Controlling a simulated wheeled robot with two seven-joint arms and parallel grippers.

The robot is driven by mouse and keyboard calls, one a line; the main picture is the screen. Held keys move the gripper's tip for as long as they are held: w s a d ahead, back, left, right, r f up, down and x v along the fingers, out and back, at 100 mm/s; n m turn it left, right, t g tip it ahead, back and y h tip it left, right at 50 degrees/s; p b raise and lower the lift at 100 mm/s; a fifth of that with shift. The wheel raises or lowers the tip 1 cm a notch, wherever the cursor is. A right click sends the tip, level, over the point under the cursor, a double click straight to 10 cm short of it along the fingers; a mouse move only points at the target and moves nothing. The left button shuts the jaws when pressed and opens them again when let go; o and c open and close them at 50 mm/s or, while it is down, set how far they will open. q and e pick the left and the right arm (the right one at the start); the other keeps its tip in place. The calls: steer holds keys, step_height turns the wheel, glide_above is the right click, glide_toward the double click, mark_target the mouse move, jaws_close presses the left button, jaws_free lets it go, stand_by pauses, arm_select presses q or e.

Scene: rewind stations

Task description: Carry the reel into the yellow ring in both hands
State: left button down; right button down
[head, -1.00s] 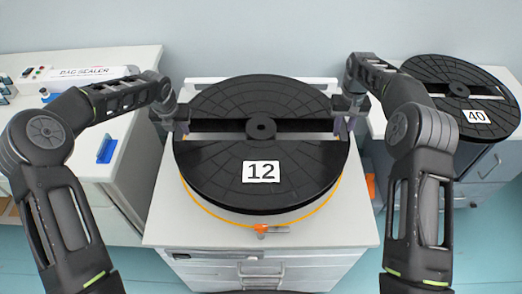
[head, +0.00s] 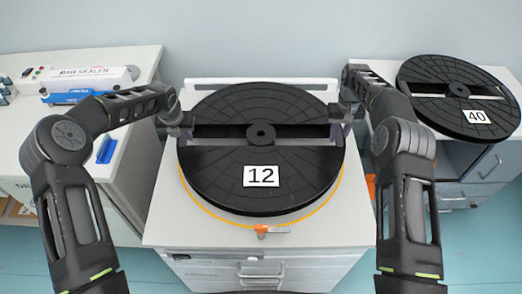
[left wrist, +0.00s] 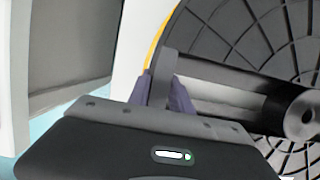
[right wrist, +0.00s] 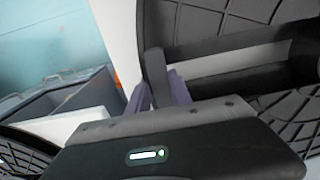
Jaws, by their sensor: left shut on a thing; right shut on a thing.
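The black reel (head: 262,205) with the "12" label lies flat over the white cabinet top in the middle of the head view. My left gripper (head: 181,130) is shut on the left end of the reel's crossbar, also seen in the left wrist view (left wrist: 165,85). My right gripper (head: 346,122) is shut on the right end, also seen in the right wrist view (right wrist: 160,85). I cannot tell whether the reel touches the cabinet top.
A second black reel (head: 425,78) labelled "40" rests on the right cabinet. A bag sealer (head: 90,82) stands on the left cabinet (head: 30,130). An orange clip (head: 270,229) sits at the ring's front. The white cabinet top (head: 190,232) is bare in front.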

arm_select(q)
steer(key=shift+f, duration=0.1)
arm_select(e)
steer(key=shift+f, duration=0.1)
